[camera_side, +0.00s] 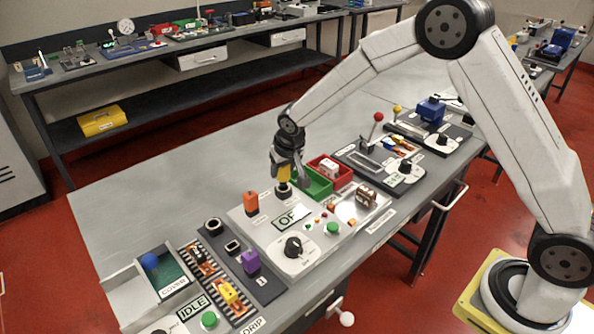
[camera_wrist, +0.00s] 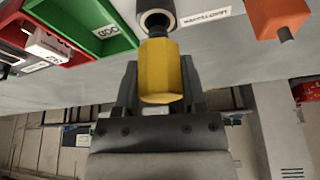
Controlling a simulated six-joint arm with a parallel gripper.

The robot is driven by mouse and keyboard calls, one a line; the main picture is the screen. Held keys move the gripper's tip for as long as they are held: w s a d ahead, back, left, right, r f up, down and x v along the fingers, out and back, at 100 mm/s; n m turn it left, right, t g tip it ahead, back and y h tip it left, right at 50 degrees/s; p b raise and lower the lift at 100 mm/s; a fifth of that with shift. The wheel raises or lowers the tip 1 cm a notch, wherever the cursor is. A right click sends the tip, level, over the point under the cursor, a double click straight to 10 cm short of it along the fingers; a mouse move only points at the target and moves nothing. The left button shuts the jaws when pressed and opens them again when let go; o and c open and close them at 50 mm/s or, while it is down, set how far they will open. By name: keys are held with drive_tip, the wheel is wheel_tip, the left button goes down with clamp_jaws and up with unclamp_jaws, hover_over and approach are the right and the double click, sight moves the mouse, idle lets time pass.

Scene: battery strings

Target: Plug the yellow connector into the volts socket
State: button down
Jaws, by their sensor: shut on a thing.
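My gripper (camera_side: 285,168) is shut on the yellow connector (camera_wrist: 161,72), with a jaw on each side of it. The yellow connector also shows in the side view (camera_side: 284,174), upright, right above a round dark socket (camera_side: 284,189) at the back of the light panel. In the wrist view the connector's dark tip is at the near rim of this socket (camera_wrist: 155,20), whose dark bore is still visible. I cannot tell whether the tip touches the rim. A small label beside the socket is too blurred to read surely.
An orange connector (camera_side: 250,202) stands on the same panel to the left, also in the wrist view (camera_wrist: 277,14). A green bin (camera_side: 315,183) and a red bin (camera_side: 331,168) are close on the right. A black knob (camera_side: 293,247) is in front. The grey bench behind is clear.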

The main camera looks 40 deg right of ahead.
sight(283, 178)
drive_tip(key=shift+f, duration=1.5)
drive_tip(key=shift+c, duration=0.4)
unclamp_jaws()
drive_tip(key=shift+r, duration=0.1)
drive_tip(key=shift+v, duration=3.8)
drive_tip(key=s+d+n, duration=0.1)
drive_tip(key=s+d, duration=0.1)
drive_tip(key=s, duration=0.9)
drive_tip(key=s+d+n+g, duration=0.1)
drive_tip(key=s+d, duration=0.1)
drive_tip(key=s, duration=1)
drive_tip(key=shift+s+y, duration=0.3)
drive_tip(key=shift+y, duration=0.1)
